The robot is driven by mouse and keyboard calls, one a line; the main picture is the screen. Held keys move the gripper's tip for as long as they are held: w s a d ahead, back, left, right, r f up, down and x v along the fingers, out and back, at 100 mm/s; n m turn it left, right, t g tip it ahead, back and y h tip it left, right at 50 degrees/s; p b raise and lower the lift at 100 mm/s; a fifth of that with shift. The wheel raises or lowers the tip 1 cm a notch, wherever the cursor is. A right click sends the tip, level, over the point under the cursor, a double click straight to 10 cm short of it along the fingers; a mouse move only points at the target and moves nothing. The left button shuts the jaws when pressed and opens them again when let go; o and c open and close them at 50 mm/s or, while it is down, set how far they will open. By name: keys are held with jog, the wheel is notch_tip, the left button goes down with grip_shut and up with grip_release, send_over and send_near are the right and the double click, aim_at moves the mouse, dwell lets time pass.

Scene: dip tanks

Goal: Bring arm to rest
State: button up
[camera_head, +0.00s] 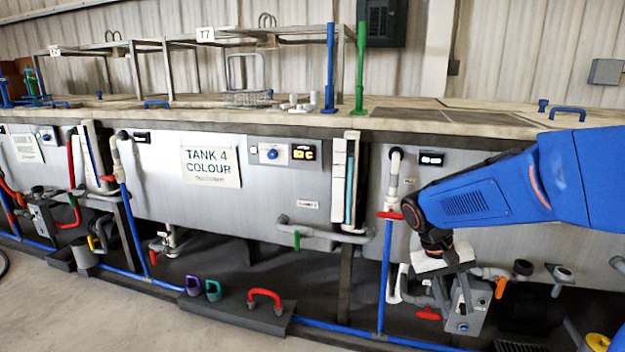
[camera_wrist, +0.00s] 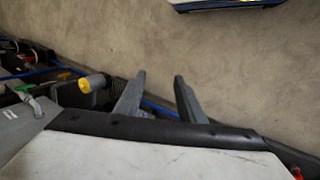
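My blue arm (camera_head: 510,190) reaches in from the right in the head view and bends down at a dark wrist joint. My gripper (camera_wrist: 160,82) shows in the wrist view with its two grey fingers apart. Nothing is between the fingers, and bare concrete floor (camera_wrist: 195,50) lies beyond them. In the head view the hand hangs low in front of the tank row, near pipes and a grey box. The fingertips cannot be made out clearly there.
The tank labelled Tank 4 Colour (camera_head: 212,205) stands left of the arm. A red valve handle (camera_head: 390,214) and white pipes are close beside the wrist. A red-handled item (camera_head: 265,297) sits on a low dark ledge. Open floor (camera_head: 90,315) lies at lower left.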

jog(key=s+a+r+n+t+y, duration=0.1)
jog(key=s+a+r+t+y, duration=0.1)
jog(key=s, duration=0.7)
jog(key=s+a+r+n+t+y, duration=0.1)
jog(key=s+t, duration=0.3)
jog(key=s, duration=0.5)
jog(key=shift+s+a+r+t+y, duration=0.2)
jog(key=shift+a+r+t+y, duration=0.1)
jog(key=shift+a+r+y, duration=0.25)
jog(key=shift+a+f, duration=0.1)
jog(key=shift+a, duration=0.05)
dwell(5.5)
